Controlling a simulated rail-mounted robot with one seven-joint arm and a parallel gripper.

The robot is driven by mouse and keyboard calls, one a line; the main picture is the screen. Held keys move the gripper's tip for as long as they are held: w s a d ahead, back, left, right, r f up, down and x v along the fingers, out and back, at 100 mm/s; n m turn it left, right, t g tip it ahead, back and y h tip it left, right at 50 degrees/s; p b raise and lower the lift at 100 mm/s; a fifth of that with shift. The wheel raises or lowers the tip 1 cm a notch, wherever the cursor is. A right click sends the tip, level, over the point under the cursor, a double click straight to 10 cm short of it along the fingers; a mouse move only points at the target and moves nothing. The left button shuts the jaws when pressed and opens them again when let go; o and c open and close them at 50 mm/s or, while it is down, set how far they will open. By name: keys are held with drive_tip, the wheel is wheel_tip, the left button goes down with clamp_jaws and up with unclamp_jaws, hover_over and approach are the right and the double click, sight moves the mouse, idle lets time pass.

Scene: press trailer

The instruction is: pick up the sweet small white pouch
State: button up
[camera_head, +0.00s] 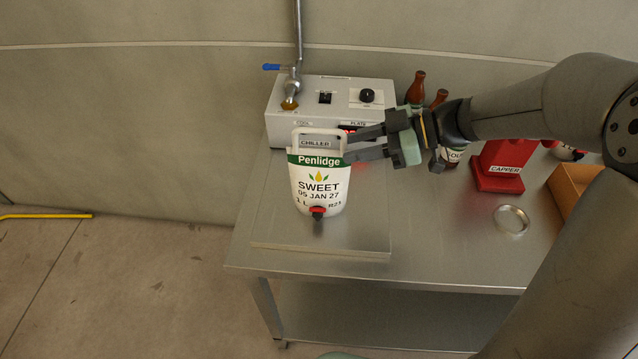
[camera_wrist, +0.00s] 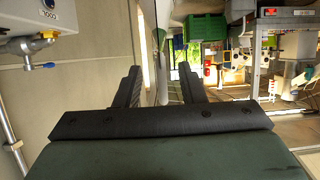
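The small white pouch (camera_head: 318,190) stands upright on a flat grey plate in the head view. It has a green "Penlidge" band, the word SWEET, a handle loop at the top and a red and black tap at the bottom front. My gripper (camera_head: 350,147) comes in from the right, level with the pouch's upper part. Its two dark fingers are apart, with their tips at the pouch's right edge by the handle. Whether they touch it I cannot tell. In the wrist view my gripper (camera_wrist: 161,82) shows its fingers spread with a gap, and the pouch is not seen there.
A white box (camera_head: 335,97) with a knob and a tap pipe stands behind the pouch. Brown bottles (camera_head: 416,88), a red CAPPER (camera_head: 500,165), a round metal lid (camera_head: 511,220) and a cardboard box (camera_head: 573,188) are to the right. The grey plate (camera_head: 330,240) is bare in front.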

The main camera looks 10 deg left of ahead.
sight(331, 149)
drive_tip(key=p+x, duration=0.1)
drive_tip(key=x, duration=0.1)
drive_tip(key=p+x, duration=0.1)
drive_tip(key=x, duration=0.1)
drive_tip(key=shift+s+a+r, duration=0.15)
drive_tip(key=shift+a+r, duration=0.1)
drive_tip(key=shift+r, duration=0.1)
drive_tip(key=shift+a+f, duration=0.25)
drive_tip(key=shift+a, duration=0.15)
clamp_jaws()
drive_tip(key=shift+r, duration=0.1)
idle(0.7)
